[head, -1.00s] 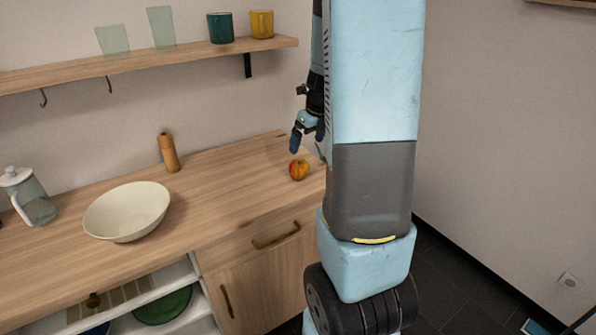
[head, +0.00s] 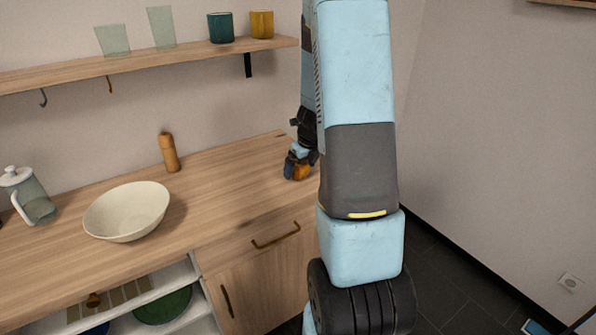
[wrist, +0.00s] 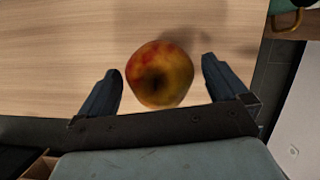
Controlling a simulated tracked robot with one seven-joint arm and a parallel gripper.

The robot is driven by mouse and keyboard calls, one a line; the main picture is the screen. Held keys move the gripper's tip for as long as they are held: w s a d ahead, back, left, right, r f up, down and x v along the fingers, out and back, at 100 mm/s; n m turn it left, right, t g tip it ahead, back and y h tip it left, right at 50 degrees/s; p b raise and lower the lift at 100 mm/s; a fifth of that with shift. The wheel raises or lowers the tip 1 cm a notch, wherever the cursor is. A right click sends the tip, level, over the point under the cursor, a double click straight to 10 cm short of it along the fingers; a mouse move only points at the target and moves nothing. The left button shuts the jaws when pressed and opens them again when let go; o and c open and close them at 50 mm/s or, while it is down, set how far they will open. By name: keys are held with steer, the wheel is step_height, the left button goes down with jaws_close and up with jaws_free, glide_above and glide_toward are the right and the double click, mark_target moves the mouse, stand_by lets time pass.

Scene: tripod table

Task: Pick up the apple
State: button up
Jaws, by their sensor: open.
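The apple (wrist: 160,76) is red and yellow and sits on the wooden countertop (wrist: 60,60). In the wrist view it lies between the two fingers of my open gripper (wrist: 162,80), with a gap visible on both sides. In the head view my gripper (head: 296,170) is down at the counter's right end, and a finger covers part of the apple (head: 301,172).
A cream bowl (head: 127,211), a wooden mill (head: 169,152) and a glass jug (head: 30,196) stand further left on the counter. A shelf (head: 150,63) with cups and glasses hangs above. The counter around the apple is clear.

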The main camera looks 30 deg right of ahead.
steer(key=shift+w+f, duration=0.2)
steer(key=shift+f, duration=0.45)
steer(key=c, duration=1.1)
